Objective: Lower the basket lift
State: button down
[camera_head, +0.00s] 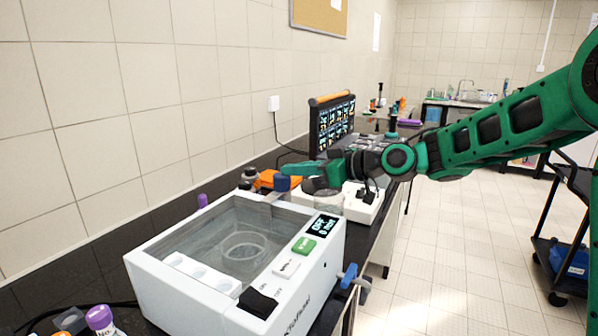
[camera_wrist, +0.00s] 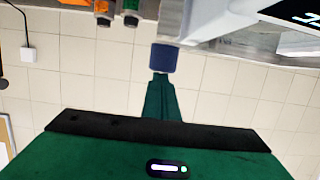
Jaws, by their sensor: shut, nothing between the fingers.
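The white bath machine (camera_head: 240,260) stands on the dark bench with a clear-sided tank. A round basket ring (camera_head: 245,246) shows inside the tank. A blue knob (camera_head: 282,183) sits on a grey metal bracket (camera_head: 276,196) at the tank's far edge, and I take it for the lift handle. The knob also shows in the wrist view (camera_wrist: 164,58). My gripper (camera_head: 286,169) is shut and empty, its tips just above or against the knob; in the wrist view the tips (camera_wrist: 160,76) meet the knob's edge. Whether they touch is unclear.
The machine's top has a black switch (camera_head: 258,301), a green button (camera_head: 304,245) and a small display (camera_head: 322,226). Behind it are orange items (camera_head: 266,179) and a white device (camera_head: 358,203). Purple-capped tubes (camera_head: 100,318) stand at front left. Tiled wall borders the left.

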jog(key=s+d+r, duration=0.4)
jog(key=d+r, duration=0.2)
jog(key=d, duration=0.3)
jog(key=shift+r, duration=0.15)
jog(key=s+d+f+m+h, duration=0.3)
jog(key=s+d+f+h, duration=0.15)
jog(key=d, duration=0.45)
jog(key=s+d+f+m+h, duration=0.35)
jog(key=d+f, duration=0.25)
jog(key=d, duration=0.2)
jog(key=s+d+f+m+h, duration=0.35)
jog(key=d+f, duration=0.25)
jog(key=d, duration=0.3)
jog(key=s+d+f+m+g, duration=0.2)
jog(key=s+d+m, duration=0.1)
jog(key=s, duration=0.5)
jog(key=s+d+f+m+g+h, duration=0.1)
jog(key=s+d+f+m+g, duration=0.1)
jog(key=s, duration=0.6)
jog(key=s+d+f+m+g+h, duration=0.1)
jog(key=s+d+m, duration=0.3)
jog(key=s, duration=0.5)
jog(key=shift+d+f+m+g, duration=0.3)
jog(key=shift+d+f+g, duration=0.4)
jog(key=shift+d, duration=0.55)
